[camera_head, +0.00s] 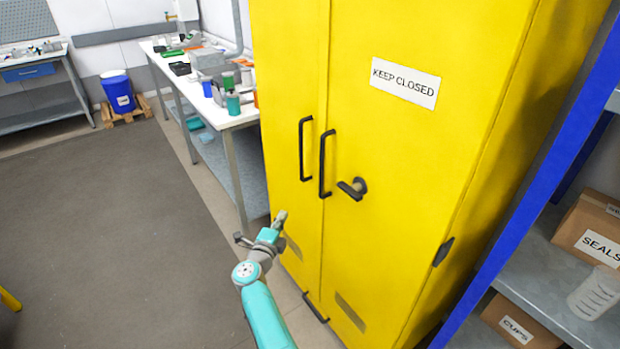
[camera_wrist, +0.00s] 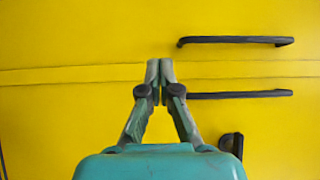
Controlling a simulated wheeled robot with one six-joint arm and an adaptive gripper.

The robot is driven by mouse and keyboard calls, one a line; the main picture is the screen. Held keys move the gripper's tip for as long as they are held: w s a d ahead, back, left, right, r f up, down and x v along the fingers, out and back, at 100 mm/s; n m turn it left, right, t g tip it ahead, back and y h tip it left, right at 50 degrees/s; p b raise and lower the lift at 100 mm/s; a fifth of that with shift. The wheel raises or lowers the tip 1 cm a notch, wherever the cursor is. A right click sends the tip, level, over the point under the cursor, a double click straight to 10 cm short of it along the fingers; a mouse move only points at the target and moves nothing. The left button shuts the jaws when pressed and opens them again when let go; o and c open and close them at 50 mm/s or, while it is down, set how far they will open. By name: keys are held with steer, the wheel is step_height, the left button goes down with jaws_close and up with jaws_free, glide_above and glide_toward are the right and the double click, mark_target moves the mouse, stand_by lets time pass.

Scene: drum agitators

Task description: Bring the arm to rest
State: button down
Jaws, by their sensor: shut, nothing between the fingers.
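My gripper (camera_head: 281,217) is at the end of my teal arm, in front of the lower left door of a tall yellow cabinet (camera_head: 400,170). In the wrist view my gripper (camera_wrist: 160,70) has its two fingertips together with nothing between them. The cabinet face fills the wrist view behind the fingers. I cannot tell how far the fingertips are from the door. Both cabinet doors look closed.
The cabinet has two black vertical handles (camera_head: 324,164) and a dark lever latch (camera_head: 353,187). A white workbench (camera_head: 222,117) with containers stands left behind it. A blue-framed shelf (camera_head: 540,170) with boxes is on the right.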

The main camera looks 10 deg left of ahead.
steer(key=s+d+f+n, duration=0.2)
steer(key=s+d+f, duration=0.25)
steer(key=d, duration=0.35)
steer(key=s+d+f+n+t+y, duration=0.1)
steer(key=s+d+f+n, duration=0.1)
steer(key=s+d+f, duration=0.35)
steer(key=s+d+f+n, duration=0.25)
steer(key=s+d, duration=0.35)
steer(key=d, duration=0.4)
steer(key=s+d+f+n, duration=0.2)
steer(key=s+d+n, duration=0.1)
steer(key=s+d, duration=0.7)
steer(key=s+d+r+n+g+y, duration=0.1)
steer(key=s+d+r+n, duration=0.15)
steer(key=s, duration=0.85)
steer(key=s+d+r+n, duration=0.2)
steer(key=s+d, duration=0.2)
steer(key=s, duration=0.6)
steer(key=s+d+r+n+g, duration=0.2)
steer(key=s+r+n+g, duration=0.1)
steer(key=s+r, duration=1)
steer(key=s+n, duration=0.1)
steer(key=s, duration=0.1)
steer(key=shift+s+d+r+n+h, duration=0.3)
steer(key=shift+s+d+h, duration=0.05)
steer(key=shift+h, duration=0.05)
